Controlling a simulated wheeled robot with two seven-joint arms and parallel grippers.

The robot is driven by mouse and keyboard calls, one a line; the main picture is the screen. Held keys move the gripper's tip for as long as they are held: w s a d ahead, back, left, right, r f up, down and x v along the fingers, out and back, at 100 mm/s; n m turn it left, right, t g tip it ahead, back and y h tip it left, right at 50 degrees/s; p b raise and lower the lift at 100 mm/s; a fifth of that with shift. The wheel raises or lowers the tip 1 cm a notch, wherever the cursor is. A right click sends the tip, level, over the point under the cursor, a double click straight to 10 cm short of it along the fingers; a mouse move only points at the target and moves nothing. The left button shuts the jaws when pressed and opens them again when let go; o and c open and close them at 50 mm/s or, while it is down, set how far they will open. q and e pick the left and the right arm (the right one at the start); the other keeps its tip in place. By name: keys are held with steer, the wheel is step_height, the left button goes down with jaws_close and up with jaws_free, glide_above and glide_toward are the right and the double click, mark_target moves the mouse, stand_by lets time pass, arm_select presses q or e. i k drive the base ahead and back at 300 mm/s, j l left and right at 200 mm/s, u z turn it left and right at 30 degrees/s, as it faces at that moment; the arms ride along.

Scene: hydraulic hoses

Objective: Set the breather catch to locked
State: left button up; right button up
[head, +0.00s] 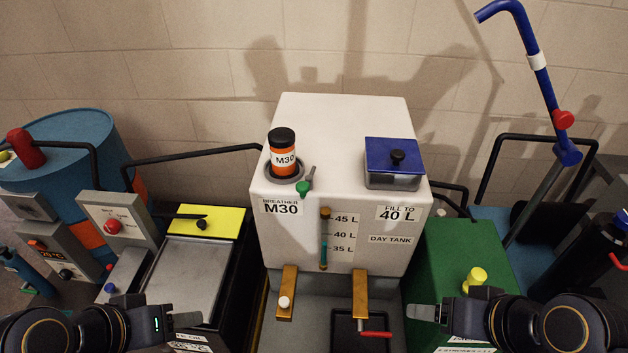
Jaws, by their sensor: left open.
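The breather (283,155) is a black-capped canister with an orange and white band marked M30. It stands upright in a grey collar (287,179) on top of the white day tank (345,125). The catch (303,187), with a green end and a thin grey lever, sits at the collar's front right; whether it is locked cannot be told. My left gripper (190,320) is open and empty at the lower left, well below and left of the catch. My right gripper (424,312) is at the lower right, apart from the tank; its jaw gap is unclear.
A blue-lidded filler box (393,162) stands on the tank's right top. A yellow-topped grey box (187,273) is left, a green box (462,262) right. A blue pipe (540,85) rises at right.

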mark_target(302, 187)
steer(key=l+u, duration=0.15)
steer(key=l, duration=0.35)
steer(key=k+l+u, duration=0.15)
steer(key=l, duration=0.3)
steer(key=k+l+u, duration=0.15)
steer(key=l, duration=0.35)
